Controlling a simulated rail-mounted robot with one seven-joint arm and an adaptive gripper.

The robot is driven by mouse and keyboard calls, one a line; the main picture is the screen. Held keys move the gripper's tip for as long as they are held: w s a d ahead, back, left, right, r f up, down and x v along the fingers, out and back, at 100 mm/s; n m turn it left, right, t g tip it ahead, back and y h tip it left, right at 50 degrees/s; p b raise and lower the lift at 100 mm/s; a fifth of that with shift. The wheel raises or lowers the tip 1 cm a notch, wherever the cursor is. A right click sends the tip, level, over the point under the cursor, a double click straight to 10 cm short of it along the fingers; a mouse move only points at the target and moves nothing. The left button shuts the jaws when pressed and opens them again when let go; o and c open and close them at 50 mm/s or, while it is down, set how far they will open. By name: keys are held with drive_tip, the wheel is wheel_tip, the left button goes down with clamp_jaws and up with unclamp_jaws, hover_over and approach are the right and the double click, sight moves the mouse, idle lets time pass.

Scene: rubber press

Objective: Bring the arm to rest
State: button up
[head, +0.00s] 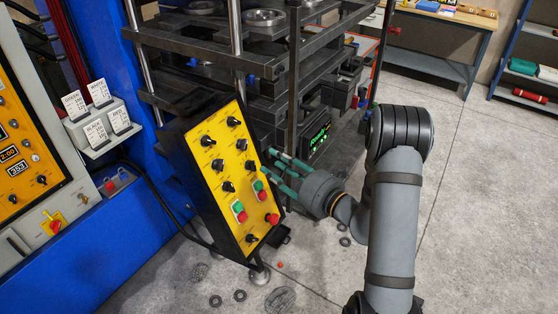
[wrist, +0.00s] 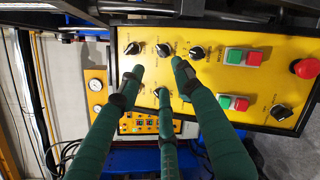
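My arm (head: 393,220) stands at the right in the head view and bends down and left to my gripper (head: 272,165). The gripper has three green fingers, spread apart with nothing between them. Their tips are at the right edge of the yellow control panel (head: 222,184) in the head view. In the wrist view my gripper (wrist: 158,78) is in front of the panel's left part (wrist: 222,70), near its black knobs. I cannot tell whether the fingertips touch the panel.
The dark press frame (head: 200,45) stands behind the panel. A blue cabinet with a yellow panel (head: 25,150) is at the left, with a white card holder (head: 105,130). Several dark rings lie on the floor (head: 240,295). A workbench (head: 440,40) and blue shelf (head: 510,60) stand at the back right; floor there is clear.

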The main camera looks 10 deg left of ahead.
sight(246, 146)
drive_tip(key=x, duration=1.2)
drive_tip(key=shift+f, duration=0.15)
drive_tip(key=shift+s, duration=0.1)
